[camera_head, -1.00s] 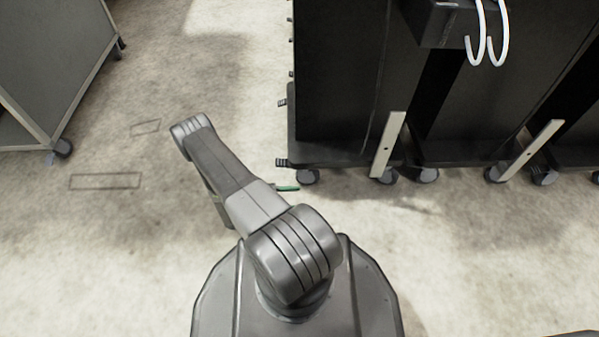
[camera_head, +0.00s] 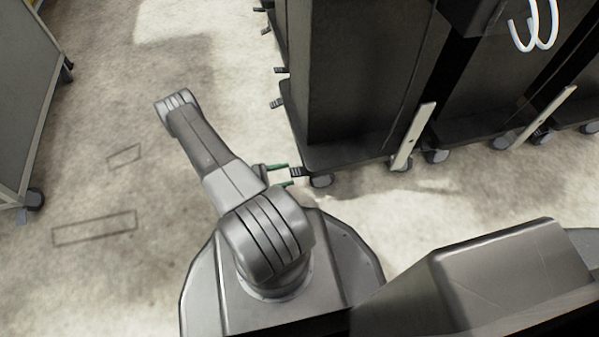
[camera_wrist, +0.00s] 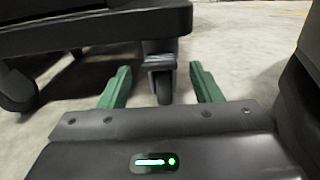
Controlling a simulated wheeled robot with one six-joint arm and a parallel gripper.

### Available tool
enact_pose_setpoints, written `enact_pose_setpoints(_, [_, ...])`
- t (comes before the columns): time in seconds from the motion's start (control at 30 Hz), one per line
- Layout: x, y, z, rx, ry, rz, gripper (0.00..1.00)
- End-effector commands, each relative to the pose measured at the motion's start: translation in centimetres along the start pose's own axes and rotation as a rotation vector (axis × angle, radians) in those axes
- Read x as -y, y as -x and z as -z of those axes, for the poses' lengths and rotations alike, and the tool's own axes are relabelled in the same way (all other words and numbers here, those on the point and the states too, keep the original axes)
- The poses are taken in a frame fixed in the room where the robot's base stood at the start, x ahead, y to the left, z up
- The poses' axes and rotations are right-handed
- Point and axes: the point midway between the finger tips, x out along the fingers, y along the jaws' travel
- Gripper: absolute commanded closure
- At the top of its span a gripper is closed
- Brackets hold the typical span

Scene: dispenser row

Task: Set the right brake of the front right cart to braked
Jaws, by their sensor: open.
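A dark cart (camera_head: 350,75) on casters stands at upper centre in the head view; its base (camera_wrist: 95,35) fills the upper left of the wrist view. At its near left corner a small ridged brake pedal (camera_head: 296,172) sticks out by a caster (camera_head: 321,181). In the wrist view this pedal (camera_wrist: 160,62) sits above a caster wheel (camera_wrist: 163,92), straight ahead between the fingers. My gripper (camera_head: 283,175) is open and empty, its green fingers close to the pedal, with no clear contact. I cannot tell whether the brake is set.
More dark carts (camera_head: 480,100) stand to the right, with pale upright bars (camera_head: 414,136) at their fronts. Further pedals (camera_head: 277,103) line the cart's left side. A grey cabinet (camera_head: 22,100) stands at far left. The floor between is clear.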

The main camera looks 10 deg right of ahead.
Motion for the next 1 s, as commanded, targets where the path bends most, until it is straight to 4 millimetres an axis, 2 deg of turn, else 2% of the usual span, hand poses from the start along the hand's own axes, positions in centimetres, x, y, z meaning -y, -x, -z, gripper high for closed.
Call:
enact_pose_setpoints(0.2, [0.1, -3.3, 0.1, 0.0, 0.001, 0.005, 0.42])
enact_pose_setpoints(0.4, [0.0, -5.2, 0.1, 0.0, -0.001, 0.003, 0.42])
enact_pose_setpoints(0.6, [0.0, -5.9, 0.0, 0.0, 0.0, 0.001, 0.42])
enact_pose_setpoints(0.87, [0.0, -5.9, 0.0, 0.0, -0.001, 0.0, 0.42])
enact_pose_setpoints(1.0, [0.0, -5.9, 0.0, 0.0, -0.001, 0.0, 0.67])
